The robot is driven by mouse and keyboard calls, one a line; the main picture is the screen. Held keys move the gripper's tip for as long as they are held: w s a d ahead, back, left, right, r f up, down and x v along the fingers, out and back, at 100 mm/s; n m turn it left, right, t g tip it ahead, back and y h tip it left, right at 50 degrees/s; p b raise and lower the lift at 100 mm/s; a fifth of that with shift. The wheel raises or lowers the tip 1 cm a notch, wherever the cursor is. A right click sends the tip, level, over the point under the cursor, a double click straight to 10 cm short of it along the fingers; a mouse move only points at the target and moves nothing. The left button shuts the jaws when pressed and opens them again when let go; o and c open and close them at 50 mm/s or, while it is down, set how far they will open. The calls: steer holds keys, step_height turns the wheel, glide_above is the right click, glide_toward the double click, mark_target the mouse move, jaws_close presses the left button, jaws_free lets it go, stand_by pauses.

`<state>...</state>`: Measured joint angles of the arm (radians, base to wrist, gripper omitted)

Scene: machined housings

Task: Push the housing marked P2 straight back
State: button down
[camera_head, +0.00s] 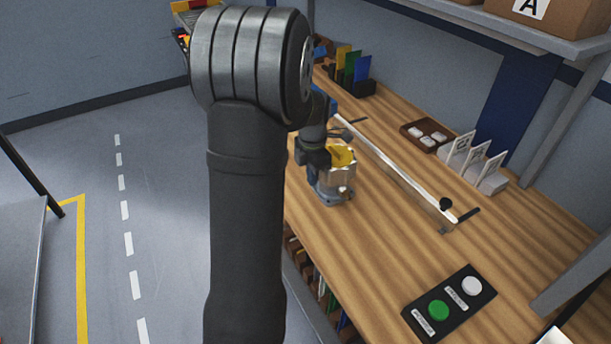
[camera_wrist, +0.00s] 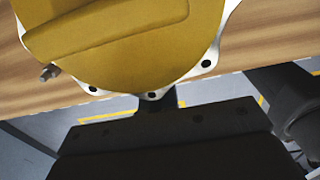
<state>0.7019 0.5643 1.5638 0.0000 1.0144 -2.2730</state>
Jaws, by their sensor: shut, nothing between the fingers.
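A housing (camera_head: 341,178) with a yellow top and a shiny silver body stands near the table's front edge in the head view. No P2 mark is readable on it. In the wrist view the housing (camera_wrist: 125,35) fills the top, with a pale flange pierced by several holes and a small metal stub at its left. My gripper (camera_wrist: 157,104) is at the flange's near edge, on the front side of the housing. Its fingertips are mostly hidden, and I cannot tell whether they touch. It is shut and empty. My arm hides part of the head view.
A long metal rail (camera_head: 395,170) with a black knob runs along the wooden table (camera_head: 520,235) behind the housing. White blocks with cards (camera_head: 478,160), a brown tray (camera_head: 424,136) and a colored file rack (camera_head: 352,75) stand farther back. A button box (camera_head: 450,303) lies at front right.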

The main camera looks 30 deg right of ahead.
mark_target(337, 165)
steer(key=d, duration=1.1)
steer(key=shift+d, duration=0.4)
steer(key=shift+a, duration=0.1)
steer(key=shift+a, duration=0.3)
steer(key=a, duration=0.2)
steer(key=shift+a, duration=0.4)
steer(key=r, duration=1)
steer(key=shift+a, duration=0.2)
